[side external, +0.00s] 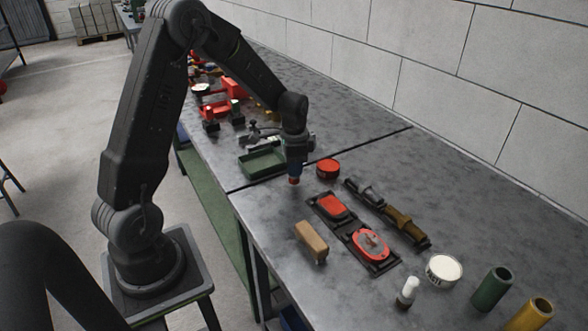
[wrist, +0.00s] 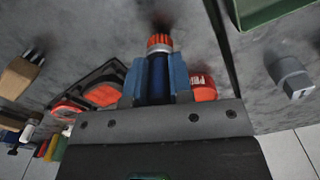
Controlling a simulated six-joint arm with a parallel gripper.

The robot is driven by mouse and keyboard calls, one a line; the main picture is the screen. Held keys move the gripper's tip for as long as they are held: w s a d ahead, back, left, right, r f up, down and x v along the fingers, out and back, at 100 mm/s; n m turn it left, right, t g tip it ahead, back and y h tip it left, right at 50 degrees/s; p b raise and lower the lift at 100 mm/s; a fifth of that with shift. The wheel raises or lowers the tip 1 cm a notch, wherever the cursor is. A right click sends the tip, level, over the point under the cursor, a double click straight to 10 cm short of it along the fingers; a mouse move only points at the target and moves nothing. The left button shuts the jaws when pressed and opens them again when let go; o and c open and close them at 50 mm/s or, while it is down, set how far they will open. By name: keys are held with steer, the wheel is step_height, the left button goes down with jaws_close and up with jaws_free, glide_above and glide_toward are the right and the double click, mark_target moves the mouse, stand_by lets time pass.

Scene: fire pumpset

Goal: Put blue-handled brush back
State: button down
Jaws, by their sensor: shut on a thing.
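My gripper (side external: 295,158) is above the bench, left of the red tin, pointing down. It is shut on the blue-handled brush (wrist: 158,75), whose dark blue handle lies between the blue fingers in the wrist view.
On the bench (side external: 275,215) are a red tin (side external: 328,168), a black tray with red items (side external: 369,244), a wooden-handled brush (side external: 311,241), a dark and brown row of tools (side external: 400,222) and a white-topped tin (side external: 443,270). A green tray (side external: 262,162) lies behind my gripper.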

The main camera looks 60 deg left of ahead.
steer(key=shift+f, duration=0.6)
steer(key=shift+f, duration=0.15)
steer(key=c, duration=1)
jaws_free()
